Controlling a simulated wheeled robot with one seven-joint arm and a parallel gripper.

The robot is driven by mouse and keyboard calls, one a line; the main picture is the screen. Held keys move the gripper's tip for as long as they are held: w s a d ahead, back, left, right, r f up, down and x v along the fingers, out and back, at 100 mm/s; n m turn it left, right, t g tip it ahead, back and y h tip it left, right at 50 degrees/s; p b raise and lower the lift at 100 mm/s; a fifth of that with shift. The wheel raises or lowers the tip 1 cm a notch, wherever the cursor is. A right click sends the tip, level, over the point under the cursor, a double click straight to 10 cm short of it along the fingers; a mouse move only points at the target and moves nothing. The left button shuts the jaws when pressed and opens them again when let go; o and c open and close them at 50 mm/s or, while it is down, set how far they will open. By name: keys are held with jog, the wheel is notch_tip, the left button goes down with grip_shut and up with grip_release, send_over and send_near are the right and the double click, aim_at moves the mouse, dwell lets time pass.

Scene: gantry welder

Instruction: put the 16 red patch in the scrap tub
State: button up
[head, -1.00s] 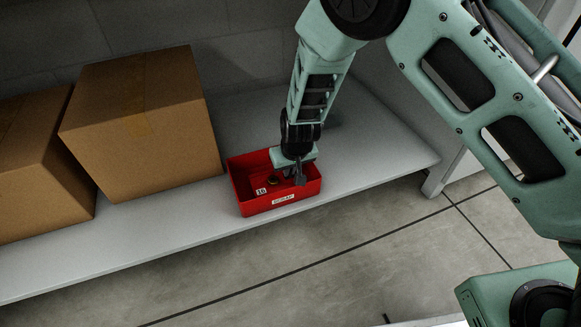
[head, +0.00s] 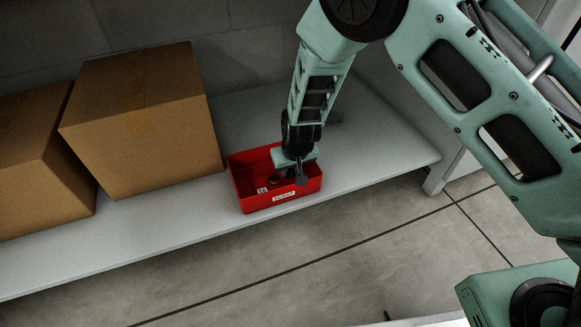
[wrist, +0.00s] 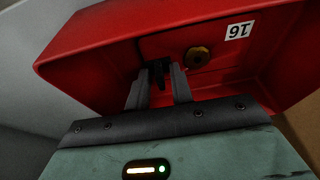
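The scrap tub (head: 247,204) is a red open box with a white label on its front, standing on the pale shelf. The 16 red patch (wrist: 216,68) is inside the tub, a red plate with a white "16" label and a brass knob; the tub's front rim hides part of it in the head view. My gripper (head: 301,180) reaches down into the tub. In the wrist view my gripper (wrist: 160,75) has its fingers closed on a dark grip on the patch. Whether the patch touches the tub floor is hidden.
Two brown cardboard boxes stand on the shelf to the left, the nearer one (head: 145,125) close to the tub. The pale shelf (head: 375,150) is clear to the right of the tub. A dark wall stands behind.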

jog(key=shift+o, duration=0.3)
jog(key=shift+r, duration=0.1)
jog(key=p+v, duration=0.9)
jog(key=v, duration=0.8)
jog(key=shift+s, duration=0.15)
jog(key=shift+r+p, duration=0.15)
jog(key=shift+p, duration=0.15)
jog(key=s+d+r+n+g+p, duration=0.2)
jog(key=s+d+r+p, duration=0.15)
jog(key=s+r, duration=0.95)
jog(key=s+d+r+n+g+p, duration=0.15)
jog(key=s+d+r, duration=0.25)
jog(key=s+r, duration=0.9)
notch_tip(320, 180, up, 37)
jog(key=p, duration=3.8)
jog(key=shift+s+n+p, duration=0.3)
jog(key=shift+n+p, duration=0.1)
jog(key=shift+n, duration=0.05)
